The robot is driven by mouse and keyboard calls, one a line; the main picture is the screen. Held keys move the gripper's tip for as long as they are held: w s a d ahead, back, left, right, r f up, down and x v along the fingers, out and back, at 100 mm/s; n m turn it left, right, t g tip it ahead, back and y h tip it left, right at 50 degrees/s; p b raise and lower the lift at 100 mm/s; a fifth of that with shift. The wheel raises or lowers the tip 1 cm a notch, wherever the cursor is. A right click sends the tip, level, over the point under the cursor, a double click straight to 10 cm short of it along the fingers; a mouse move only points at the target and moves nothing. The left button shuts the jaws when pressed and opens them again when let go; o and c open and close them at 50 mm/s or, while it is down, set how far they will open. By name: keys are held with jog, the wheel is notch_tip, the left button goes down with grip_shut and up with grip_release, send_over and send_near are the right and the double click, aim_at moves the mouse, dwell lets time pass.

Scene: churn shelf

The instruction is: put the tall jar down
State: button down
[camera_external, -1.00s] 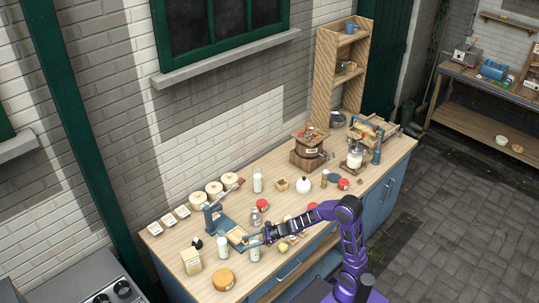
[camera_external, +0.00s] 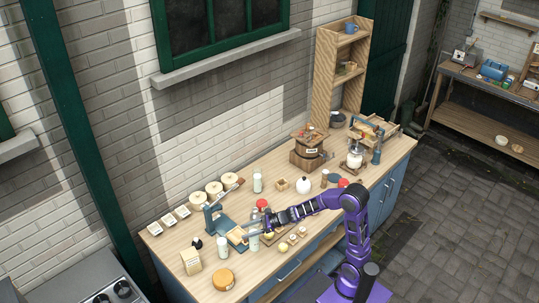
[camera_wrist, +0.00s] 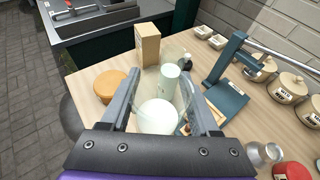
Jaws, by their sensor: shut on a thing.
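The tall jar (camera_wrist: 158,116) is clear glass with pale contents, seen from above between my fingers in the wrist view. My gripper (camera_wrist: 160,98) is shut on it. In the external view, my gripper (camera_external: 257,235) holds the jar (camera_external: 254,246) near the counter's front, right of the blue press. I cannot tell whether the jar's base touches the wood. A similar pale bottle (camera_external: 222,248) stands apart to its left; it also shows just beyond the held jar in the wrist view (camera_wrist: 169,83).
A blue press (camera_external: 224,224) stands behind my gripper. A paper carton (camera_external: 191,262) and an orange cheese wheel (camera_external: 223,279) stand at the left. Small items (camera_external: 293,238) lie right of the jar. Bare wooden counter (camera_external: 246,272) shows in front.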

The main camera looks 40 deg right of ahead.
notch_tip(320, 180, up, 9)
jog(key=p, duration=0.2)
jog(key=w+a+r+n+g+y, duration=0.1)
jog(key=w+a+r, duration=0.2)
jog(key=w+a, duration=0.35)
jog(key=w+a+r+n+g+y, duration=0.15)
jog(key=w+a, duration=0.25)
jog(key=a, duration=0.6)
jog(key=w+a+r, duration=0.1)
jog(key=w+a, duration=0.1)
jog(key=a, duration=0.5)
notch_tip(320, 180, down, 9)
jog(key=b, duration=0.1)
jog(key=shift+f+n+g+b, duration=0.2)
jog(key=shift+n+g+b, duration=0.15)
jog(key=shift+n, duration=0.1)
jog(key=shift+s+f+h, duration=0.1)
jog(key=shift+h, duration=0.15)
jog(key=shift+f, duration=0.15)
jog(key=shift+c, duration=0.6)
grip_release()
